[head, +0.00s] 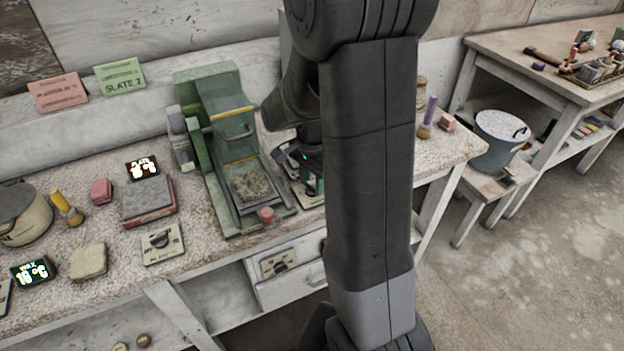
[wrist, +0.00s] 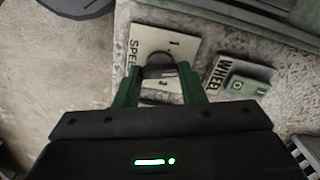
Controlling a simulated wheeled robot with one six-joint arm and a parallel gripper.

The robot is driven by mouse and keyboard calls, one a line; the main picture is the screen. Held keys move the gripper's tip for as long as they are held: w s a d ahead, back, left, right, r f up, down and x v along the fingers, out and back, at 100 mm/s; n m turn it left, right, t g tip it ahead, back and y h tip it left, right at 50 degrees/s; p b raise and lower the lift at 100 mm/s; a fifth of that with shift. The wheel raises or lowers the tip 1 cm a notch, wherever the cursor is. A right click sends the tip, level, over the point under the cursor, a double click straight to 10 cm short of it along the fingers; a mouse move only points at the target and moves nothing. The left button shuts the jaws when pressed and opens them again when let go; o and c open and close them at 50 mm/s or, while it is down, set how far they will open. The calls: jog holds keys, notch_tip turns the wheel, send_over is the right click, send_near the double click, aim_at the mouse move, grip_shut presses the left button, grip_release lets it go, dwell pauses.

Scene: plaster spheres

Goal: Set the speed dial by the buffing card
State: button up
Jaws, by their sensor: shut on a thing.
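The speed dial's cream plate, lettered SPEED with numbers, shows in the wrist view (wrist: 182,44). Its dark round knob (wrist: 158,70) sits between the green fingers of my gripper (wrist: 160,78), which are shut on it. The pointer setting is hidden by the fingers. In the head view my gripper (head: 314,182) is down at the bench, right of the green machine, mostly behind my arm. At the back stand a pink card (head: 58,92), with lettering too small to read, and a green card (head: 120,76) reading SLATE 2. I cannot tell which is the buffing card.
A small WHEEL panel (wrist: 245,86) lies right of the speed plate. The green machine (head: 202,165) stands close left of my gripper. A PLATE dial (head: 161,243), a WAX display (head: 33,271) and a pot (head: 20,215) are further left.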

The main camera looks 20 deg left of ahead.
aim_at(312, 185)
jog(key=shift+m, duration=1.6)
jog(key=o, duration=1)
notch_tip(312, 185, up, 14)
jog(key=shift+f+p, duration=0.1)
jog(key=shift+p, duration=0.25)
notch_tip(312, 185, down, 14)
jog(key=shift+r+b, duration=0.1)
jog(key=shift+b, duration=0.25)
